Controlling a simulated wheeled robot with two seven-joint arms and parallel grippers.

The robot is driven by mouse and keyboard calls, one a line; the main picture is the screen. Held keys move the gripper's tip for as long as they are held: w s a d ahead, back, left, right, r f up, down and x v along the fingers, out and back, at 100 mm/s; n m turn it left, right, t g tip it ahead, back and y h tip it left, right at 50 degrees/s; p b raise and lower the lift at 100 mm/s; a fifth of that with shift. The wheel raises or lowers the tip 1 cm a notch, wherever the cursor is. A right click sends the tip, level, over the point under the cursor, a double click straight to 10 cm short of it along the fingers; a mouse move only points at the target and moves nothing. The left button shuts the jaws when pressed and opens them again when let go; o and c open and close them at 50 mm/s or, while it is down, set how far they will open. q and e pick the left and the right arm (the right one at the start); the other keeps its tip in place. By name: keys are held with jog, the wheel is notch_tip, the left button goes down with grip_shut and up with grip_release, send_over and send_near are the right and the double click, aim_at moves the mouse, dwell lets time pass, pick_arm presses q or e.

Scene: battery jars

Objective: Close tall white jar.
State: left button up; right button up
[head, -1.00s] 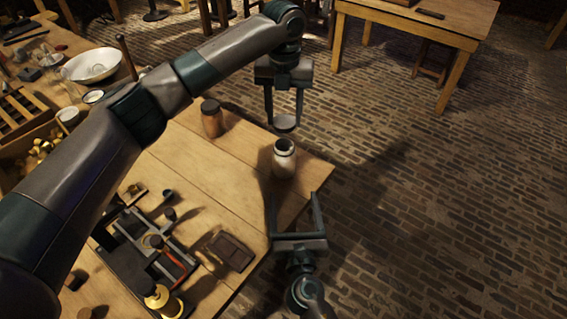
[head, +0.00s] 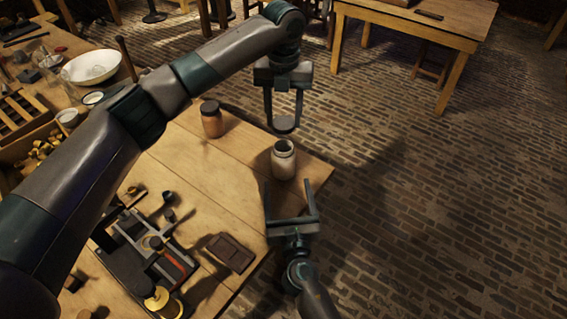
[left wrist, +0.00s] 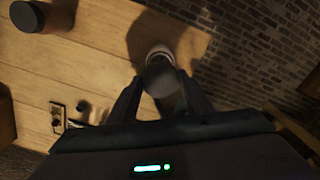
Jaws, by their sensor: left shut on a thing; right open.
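The tall white jar (head: 283,160) stands upright and open near the right edge of the wooden table, its dark mouth showing. In the left wrist view the jar (left wrist: 159,50) is partly hidden behind a lid. My left gripper (head: 284,125) is shut on this dark round lid (left wrist: 160,78), which it holds above and slightly behind the jar, apart from it. The lid also shows in the head view (head: 284,124). My right gripper (head: 288,186) is open and empty, just in front of the jar, its fingers pointing toward it.
A brown jar with a dark lid (head: 211,119) stands left of the white jar. A dark flat case (head: 229,252) and a black tray of parts (head: 140,245) lie nearer on the table (head: 215,170). Brick floor lies beyond the right edge.

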aim_at(285, 170)
jog(key=w, duration=0.8)
jog(key=shift+a, duration=0.4)
jog(key=c, duration=1.6)
pick_arm(q)
jog(key=shift+f, duration=2.5)
jog(key=shift+f, duration=0.1)
jog(key=shift+f, duration=0.8)
jog(key=shift+f, duration=0.55)
pick_arm(e)
grip_shut()
pick_arm(q)
jog(key=m, duration=0.6)
jog(key=shift+m, duration=0.3)
